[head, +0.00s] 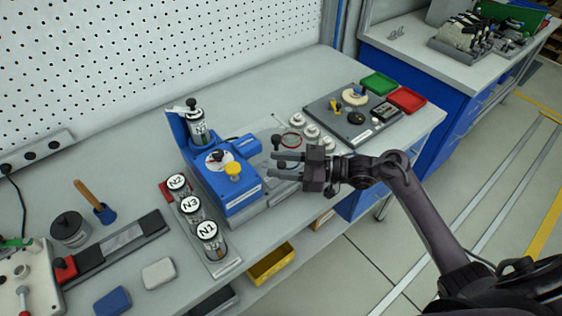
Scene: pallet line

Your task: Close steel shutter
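A blue machine (228,178) stands on the bench, with a clear canister (200,128) upright at its back and a yellow knob (233,170) on top. A flat grey steel plate (262,134) lies at its right side, with a small black knob (276,141) by it; it may be the steel shutter, but I cannot tell how far it is open. My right gripper (275,166) reaches in from the right, with its fingers pointing left and spread apart, nothing between them. It is just in front of the black knob and hides part of the plate. My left gripper is out of view.
A rack (232,264) holds canisters N2, N3 and N1 at the machine's front left. Several white discs (312,131) and a dark board (340,127) lie to the right, with green (379,84) and red (407,99) trays. A pegboard (150,50) closes the back.

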